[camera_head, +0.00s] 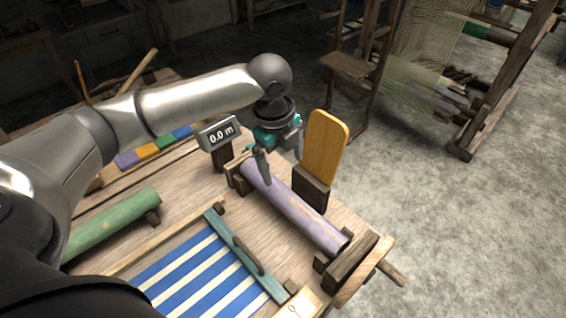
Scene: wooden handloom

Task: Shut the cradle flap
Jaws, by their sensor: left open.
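The cradle (350,266) holds a pale purple roller (302,215) lying lengthwise between dark wooden end supports. A yellow-orange board with a rounded top, which looks like the flap (325,146), stands raised from a dark block (311,189) beside the roller. My left gripper (282,168) points down with its fingers apart and nothing between them. It is over the far part of the roller, just left of the flap; I cannot tell whether a finger touches either one. My right gripper is not in view.
A display reading 0.0 m (219,132) stands left of my left gripper. A blue-and-white striped cloth (190,275) with a teal bar (245,256) and a green roller (115,223) are on the bench. A large loom (485,125) stands behind on open floor.

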